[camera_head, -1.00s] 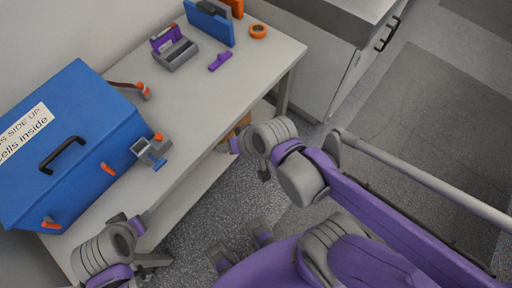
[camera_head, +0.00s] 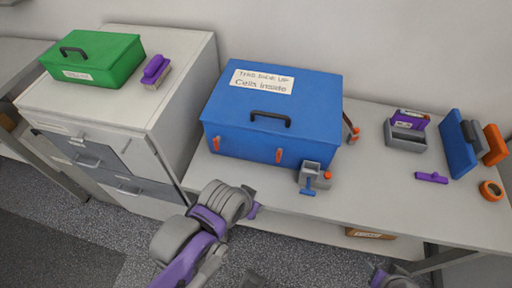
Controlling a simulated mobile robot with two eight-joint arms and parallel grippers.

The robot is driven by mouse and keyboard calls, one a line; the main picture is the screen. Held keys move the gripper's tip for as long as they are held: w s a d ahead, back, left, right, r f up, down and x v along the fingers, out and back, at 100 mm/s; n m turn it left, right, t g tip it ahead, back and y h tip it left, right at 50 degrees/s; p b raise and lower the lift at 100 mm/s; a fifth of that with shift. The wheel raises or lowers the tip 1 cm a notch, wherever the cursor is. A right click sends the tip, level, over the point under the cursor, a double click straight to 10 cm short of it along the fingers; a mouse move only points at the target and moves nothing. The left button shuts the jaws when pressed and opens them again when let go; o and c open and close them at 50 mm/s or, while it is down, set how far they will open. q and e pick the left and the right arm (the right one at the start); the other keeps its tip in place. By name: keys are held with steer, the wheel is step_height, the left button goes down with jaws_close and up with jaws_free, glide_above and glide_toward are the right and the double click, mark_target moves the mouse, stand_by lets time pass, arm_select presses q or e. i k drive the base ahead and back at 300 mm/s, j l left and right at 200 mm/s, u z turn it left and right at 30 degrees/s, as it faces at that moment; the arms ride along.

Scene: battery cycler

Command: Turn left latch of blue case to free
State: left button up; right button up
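The blue case (camera_head: 250,136) sits on the light table with its lid down, a black handle and a "THIS SIDE UP Cells inside" label on top. Two orange latches show on its front face: the left latch (camera_head: 216,144) and the right latch (camera_head: 279,156). Both look roughly upright. My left gripper (camera_head: 255,200) is in front of the table edge, below and right of the left latch, apart from the case. Its fingers are too small to read. My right gripper (camera_head: 379,277) is at the bottom edge, partly cut off, well away from the case.
A green case (camera_head: 94,60) and a purple brush (camera_head: 156,71) sit on the left cabinet. A grey holder (camera_head: 404,136) stands further right.

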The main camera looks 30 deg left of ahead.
mark_target(217, 140)
steer(key=u, duration=1.6)
steer(key=k+j+z, duration=0.1)
steer(key=j+z, duration=0.2)
steer(key=z, duration=0.15)
steer(key=k+j+z, duration=0.1)
steer(key=j+z, duration=0.15)
steer(key=z, duration=0.25)
